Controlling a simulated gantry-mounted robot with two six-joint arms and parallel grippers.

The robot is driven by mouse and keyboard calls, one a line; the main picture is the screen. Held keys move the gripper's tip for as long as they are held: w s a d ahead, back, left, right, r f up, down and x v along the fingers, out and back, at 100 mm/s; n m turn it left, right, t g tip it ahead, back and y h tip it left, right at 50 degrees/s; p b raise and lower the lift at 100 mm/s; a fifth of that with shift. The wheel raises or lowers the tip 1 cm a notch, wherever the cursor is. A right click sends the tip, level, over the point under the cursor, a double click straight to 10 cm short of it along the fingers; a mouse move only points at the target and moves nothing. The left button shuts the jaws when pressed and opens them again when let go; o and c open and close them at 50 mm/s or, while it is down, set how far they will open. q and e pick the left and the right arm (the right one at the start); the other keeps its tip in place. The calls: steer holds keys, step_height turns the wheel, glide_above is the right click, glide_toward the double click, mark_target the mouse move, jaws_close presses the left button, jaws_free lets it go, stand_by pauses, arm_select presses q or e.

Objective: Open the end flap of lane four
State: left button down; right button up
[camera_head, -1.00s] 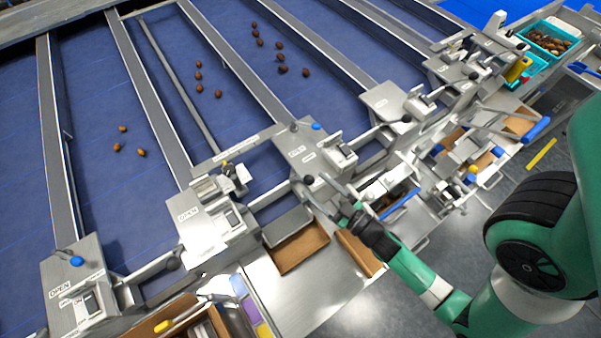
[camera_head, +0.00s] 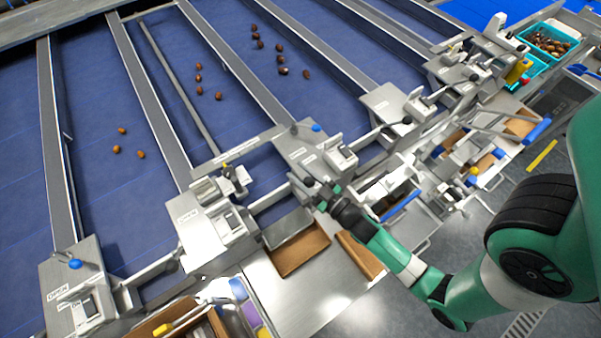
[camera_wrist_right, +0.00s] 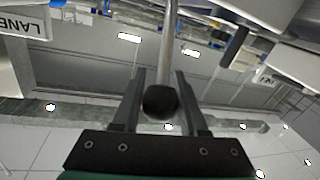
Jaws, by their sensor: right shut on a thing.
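My right gripper (camera_head: 318,193) is beside a metal gate unit (camera_head: 312,145) at the lane ends in the head view. In the right wrist view, my right gripper (camera_wrist_right: 160,100) has its two dark fingers on either side of a round black knob (camera_wrist_right: 160,102), shut on it. The knob sits on the end of a metal rod (camera_wrist_right: 168,45) running up out of the picture. The flap itself is hard to make out behind the gripper. A label reading "LANE" (camera_wrist_right: 25,27) shows at the left; its number is not readable. My left gripper is not in view.
Blue lanes with metal dividers (camera_head: 150,90) hold several brown dates (camera_head: 283,71). Neighbouring gate units (camera_head: 210,222) stand close on both sides. A cardboard-coloured bin (camera_head: 300,255) lies below, and a teal crate of dates (camera_head: 548,40) stands at the far right.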

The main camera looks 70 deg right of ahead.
jaws_close()
stand_by(0.8)
steer(key=shift+w, duration=0.1)
